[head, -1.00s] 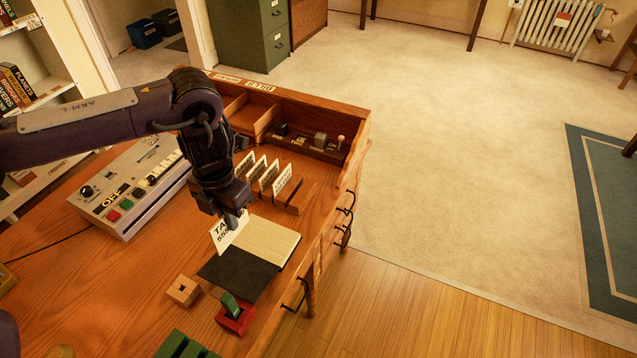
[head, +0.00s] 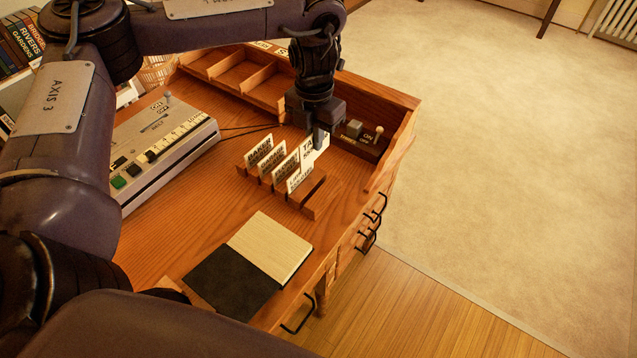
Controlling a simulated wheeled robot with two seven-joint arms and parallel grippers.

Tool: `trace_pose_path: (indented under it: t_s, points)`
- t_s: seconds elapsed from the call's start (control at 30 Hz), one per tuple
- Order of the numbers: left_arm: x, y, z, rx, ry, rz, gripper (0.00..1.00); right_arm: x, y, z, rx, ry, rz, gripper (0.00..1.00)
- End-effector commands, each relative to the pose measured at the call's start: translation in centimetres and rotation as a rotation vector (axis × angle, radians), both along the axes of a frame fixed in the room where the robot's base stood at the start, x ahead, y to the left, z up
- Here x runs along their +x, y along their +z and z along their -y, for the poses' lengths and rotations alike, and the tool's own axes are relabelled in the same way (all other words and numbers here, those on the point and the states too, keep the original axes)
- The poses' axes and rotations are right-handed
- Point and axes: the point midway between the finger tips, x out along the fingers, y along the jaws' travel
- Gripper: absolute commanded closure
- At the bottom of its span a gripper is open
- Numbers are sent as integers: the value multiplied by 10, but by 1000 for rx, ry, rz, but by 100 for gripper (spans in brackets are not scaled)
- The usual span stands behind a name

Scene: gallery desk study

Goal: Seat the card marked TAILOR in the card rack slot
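The TAILOR card (head: 317,150) is white with black print, only "TA" and part of a lower line showing. My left gripper (head: 318,138) is shut on its top edge and holds it upright, just behind the card rack in the picture. The wooden card rack (head: 311,206) stands on the desk with several white cards in its slots, and its front right end shows a bare slot. The front cards overlap the TAILOR card's lower part, so I cannot tell whether it touches the rack. My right gripper is not in view.
A grey console (head: 165,150) with buttons stands at left. A small switch panel (head: 362,140) and desk compartments (head: 240,78) are behind. My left arm covers the left side.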

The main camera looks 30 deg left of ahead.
Motion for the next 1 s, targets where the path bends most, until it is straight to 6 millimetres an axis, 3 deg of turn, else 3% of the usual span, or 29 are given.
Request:
trace_pose_path:
  t_s: [0.03,0.1,0.3,0.57,0.77,1.0]
  points:
    - [-1,-20,0,-3,1,-6,100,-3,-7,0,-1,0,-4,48]
    - [-2,-39,0,-2,2,-6,100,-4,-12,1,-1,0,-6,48]
    - [-1,-86,0,-1,2,-4,100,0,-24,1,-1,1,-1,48]
    - [0,-110,0,0,1,0,100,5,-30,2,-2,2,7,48]
    - [0,-139,0,-1,2,-1,100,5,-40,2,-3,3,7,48]
    - [0,-142,0,1,0,1,100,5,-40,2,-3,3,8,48]
